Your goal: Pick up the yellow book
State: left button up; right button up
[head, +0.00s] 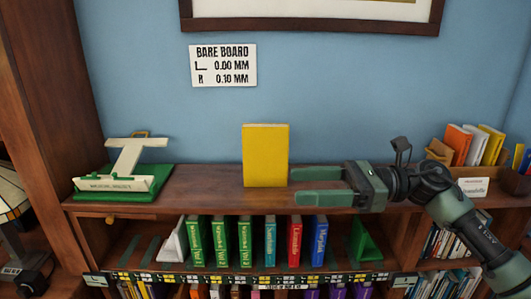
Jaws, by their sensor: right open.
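The yellow book (265,156) stands upright on the wooden top board of the bookcase, near the middle of the head view, its front cover toward me. My right gripper (291,186) is open, with its two fingers pointing left. The fingertips are at the book's right edge, low down. I cannot tell whether they touch the book. Nothing shows between the fingers. My left gripper is not in view.
A green-and-white stand (124,172) sits on the top board at left. A box of books (467,146) and a small white card (474,187) are at right. Several colored books (245,241) stand on the shelf below, between bookends. The board left of the yellow book is clear.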

aim_at(266, 147)
jog(key=i, duration=1.3)
